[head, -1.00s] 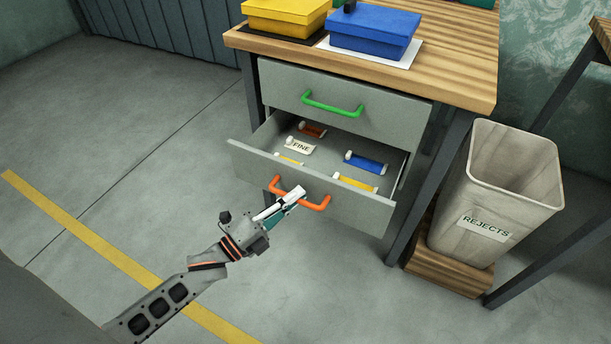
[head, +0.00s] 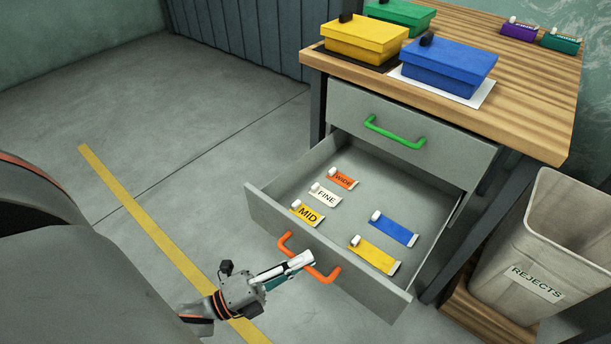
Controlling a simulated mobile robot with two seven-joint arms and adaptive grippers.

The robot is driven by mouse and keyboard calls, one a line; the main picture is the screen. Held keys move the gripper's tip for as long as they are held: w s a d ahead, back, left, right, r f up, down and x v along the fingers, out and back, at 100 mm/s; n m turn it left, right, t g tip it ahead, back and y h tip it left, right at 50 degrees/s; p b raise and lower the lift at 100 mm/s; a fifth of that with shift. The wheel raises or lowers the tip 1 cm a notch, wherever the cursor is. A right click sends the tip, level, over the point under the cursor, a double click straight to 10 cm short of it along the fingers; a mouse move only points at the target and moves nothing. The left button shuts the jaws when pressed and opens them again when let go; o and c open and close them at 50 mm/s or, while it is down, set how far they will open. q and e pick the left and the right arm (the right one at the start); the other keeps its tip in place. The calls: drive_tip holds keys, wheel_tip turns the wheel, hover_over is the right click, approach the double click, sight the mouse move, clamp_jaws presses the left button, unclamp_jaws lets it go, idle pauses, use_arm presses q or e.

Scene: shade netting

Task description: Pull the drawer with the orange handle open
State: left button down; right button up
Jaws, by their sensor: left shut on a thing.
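The grey drawer (head: 262,212) with the orange handle (head: 327,277) is the lower one under the wooden table, and it stands far open. My left gripper (head: 306,261) comes from the lower left and is shut on the middle of the orange handle, hiding part of it. Inside the drawer lie an orange tube (head: 342,179), a white FINE tube (head: 325,196), a yellow MID tube (head: 307,215), a blue tube (head: 396,229) and a plain yellow tube (head: 375,254). My right gripper is not in view.
The upper drawer with a green handle (head: 393,134) is shut. The tabletop (head: 520,90) holds yellow (head: 364,39), blue (head: 448,66) and green (head: 400,14) boxes and two small tubes. A REJECTS bin (head: 540,250) stands at the right. The floor at left is clear.

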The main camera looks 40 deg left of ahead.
use_arm(q)
drive_tip(key=c, duration=2.1)
unclamp_jaws()
drive_tip(key=shift+c, duration=0.2)
drive_tip(key=v, duration=1.2)
